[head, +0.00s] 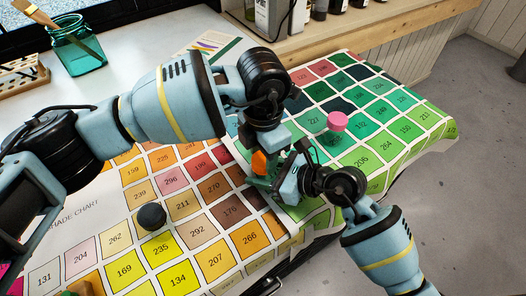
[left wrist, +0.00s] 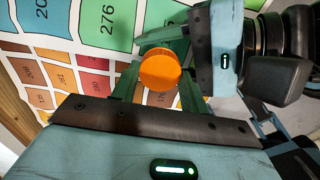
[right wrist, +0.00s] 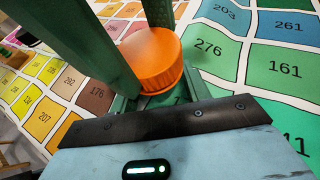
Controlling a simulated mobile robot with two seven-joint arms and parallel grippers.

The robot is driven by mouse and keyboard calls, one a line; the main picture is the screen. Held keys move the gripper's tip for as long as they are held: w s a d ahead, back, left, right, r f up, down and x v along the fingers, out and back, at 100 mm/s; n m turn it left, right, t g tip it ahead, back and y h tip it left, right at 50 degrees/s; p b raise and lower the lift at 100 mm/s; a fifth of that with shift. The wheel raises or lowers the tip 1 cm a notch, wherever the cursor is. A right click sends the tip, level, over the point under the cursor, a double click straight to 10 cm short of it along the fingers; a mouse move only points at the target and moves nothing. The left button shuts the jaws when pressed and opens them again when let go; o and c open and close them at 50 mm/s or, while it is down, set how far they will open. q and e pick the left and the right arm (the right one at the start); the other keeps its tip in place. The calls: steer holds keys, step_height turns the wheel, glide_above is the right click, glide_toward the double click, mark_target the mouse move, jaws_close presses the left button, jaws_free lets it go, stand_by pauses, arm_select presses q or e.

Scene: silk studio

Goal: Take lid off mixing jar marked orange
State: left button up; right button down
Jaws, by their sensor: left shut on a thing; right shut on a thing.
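The orange lid (head: 259,162) is a round, ridged cap, seen between my grippers in the head view. It also shows in the left wrist view (left wrist: 160,70) and the right wrist view (right wrist: 151,60). My left gripper (left wrist: 158,88) comes from above with its green fingers on either side of the lid, shut on it. My right gripper (right wrist: 160,95) comes from the right, its fingers lower, below the lid, shut on the jar body. The jar body is mostly hidden by the lid and fingers, so I cannot tell whether lid and jar are apart.
A pink-lidded jar (head: 337,121) and a black-lidded jar (head: 151,216) stand on the printed shade chart (head: 88,216). A teal glass jar with a brush (head: 75,48) stands at the back left. A wooden ledge (head: 345,38) with bottles runs along the back.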

arm_select(q)
steer(key=shift+n, duration=0.7)
steer(key=o, duration=1.1)
steer(key=shift+s, duration=0.1)
